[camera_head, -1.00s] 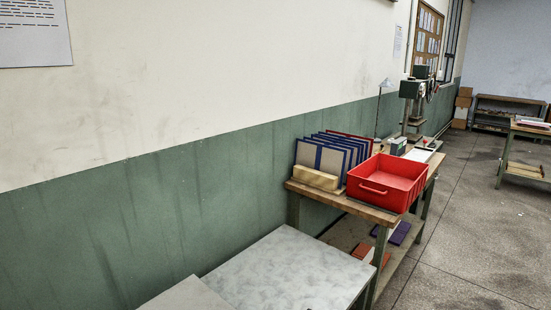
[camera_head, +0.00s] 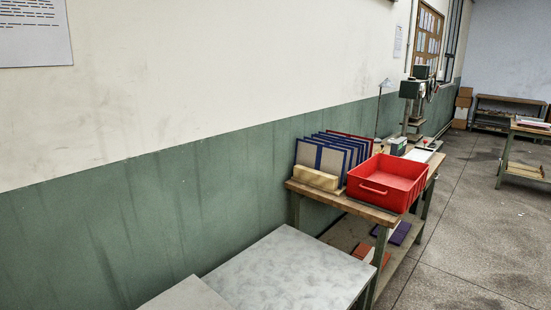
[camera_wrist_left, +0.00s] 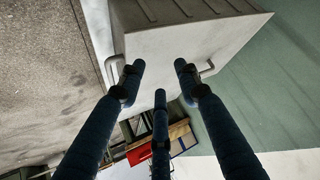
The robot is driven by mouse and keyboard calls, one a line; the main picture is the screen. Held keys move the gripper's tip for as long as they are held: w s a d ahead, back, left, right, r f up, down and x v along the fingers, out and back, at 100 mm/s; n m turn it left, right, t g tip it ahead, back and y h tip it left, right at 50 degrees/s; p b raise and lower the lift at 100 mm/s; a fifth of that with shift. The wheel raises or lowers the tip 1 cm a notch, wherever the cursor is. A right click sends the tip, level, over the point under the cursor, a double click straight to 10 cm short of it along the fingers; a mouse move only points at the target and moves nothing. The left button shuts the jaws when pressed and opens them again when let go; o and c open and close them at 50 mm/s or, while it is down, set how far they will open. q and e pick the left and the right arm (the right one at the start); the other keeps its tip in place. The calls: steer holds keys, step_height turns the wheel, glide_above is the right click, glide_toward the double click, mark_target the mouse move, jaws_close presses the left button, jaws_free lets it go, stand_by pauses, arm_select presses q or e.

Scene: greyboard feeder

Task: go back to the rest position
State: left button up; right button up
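My left gripper (camera_wrist_left: 159,80) shows in the left wrist view. Its dark fingers stand apart with nothing between them. A light grey box-like body (camera_wrist_left: 200,45) with two handles lies beyond the fingertips; I cannot tell how far away it is. Neither gripper shows in the head view, and my right gripper is in no view.
A wooden-topped bench (camera_head: 355,207) carries a red bin (camera_head: 388,182), upright blue-edged boards (camera_head: 320,155) and a tan block (camera_head: 315,178). A pale grey surface (camera_head: 290,270) stands in front of it. The green and white wall (camera_head: 130,215) runs along the left. Floor (camera_head: 470,230) is open at right.

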arm_select(q)
steer(key=s+f+g, duration=0.5)
steer(key=s+f, duration=0.1)
steer(key=s, duration=0.6)
steer(key=s+a+f+m+g, duration=0.1)
steer(key=s+f, duration=0.1)
steer(key=f, duration=1.2)
steer(key=s+f+g, duration=0.1)
steer(key=s+f, duration=0.1)
steer(key=f, duration=1.3)
steer(key=s+a+f, duration=0.3)
steer(key=s+f, duration=1)
steer(key=s, duration=0.3)
steer(key=shift+s+f+g, duration=0.2)
steer(key=shift+f+g, duration=0.05)
steer(key=shift+g, duration=0.05)
